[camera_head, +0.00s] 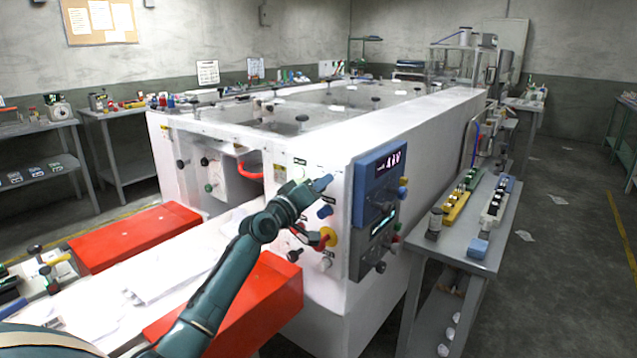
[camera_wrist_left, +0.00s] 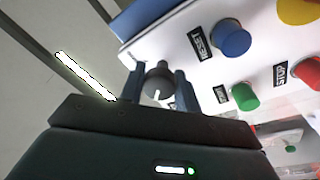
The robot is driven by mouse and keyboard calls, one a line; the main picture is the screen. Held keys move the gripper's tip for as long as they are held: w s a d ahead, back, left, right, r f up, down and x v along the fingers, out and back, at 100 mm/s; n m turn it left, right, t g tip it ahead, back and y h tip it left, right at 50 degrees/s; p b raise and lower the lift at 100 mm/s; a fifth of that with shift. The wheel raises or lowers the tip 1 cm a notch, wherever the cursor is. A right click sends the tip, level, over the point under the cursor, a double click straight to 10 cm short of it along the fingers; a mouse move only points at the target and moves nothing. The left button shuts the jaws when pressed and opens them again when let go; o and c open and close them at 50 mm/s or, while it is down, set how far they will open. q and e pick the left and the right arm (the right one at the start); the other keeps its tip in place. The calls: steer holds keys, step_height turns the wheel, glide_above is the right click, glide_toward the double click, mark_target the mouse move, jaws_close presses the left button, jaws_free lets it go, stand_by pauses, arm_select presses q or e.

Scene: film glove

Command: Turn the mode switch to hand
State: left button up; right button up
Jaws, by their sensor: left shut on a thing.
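My left gripper (camera_head: 322,183) reaches the white end panel of the large machine. In the left wrist view its two fingers (camera_wrist_left: 158,88) are shut on a dark round knob (camera_wrist_left: 158,78) with a white pointer mark, one finger on each side. I take this knob to be the mode switch. Its label is mostly hidden, so the position it points to cannot be read. In the head view the gripper hides the knob. My right gripper is not in view.
A blue display box (camera_head: 378,185) juts out right of the gripper. Red blocks (camera_head: 140,238) flank the white bed below.

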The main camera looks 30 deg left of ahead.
arm_select(q)
steer(key=shift+d+f, duration=0.1)
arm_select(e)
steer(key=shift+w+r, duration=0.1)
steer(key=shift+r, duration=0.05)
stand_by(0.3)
arm_select(q)
steer(key=o, duration=1)
steer(key=shift+c, duration=0.2)
steer(key=s+a+f+b, duration=0.1)
steer(key=s, duration=1.2)
steer(key=shift+f, duration=0.2)
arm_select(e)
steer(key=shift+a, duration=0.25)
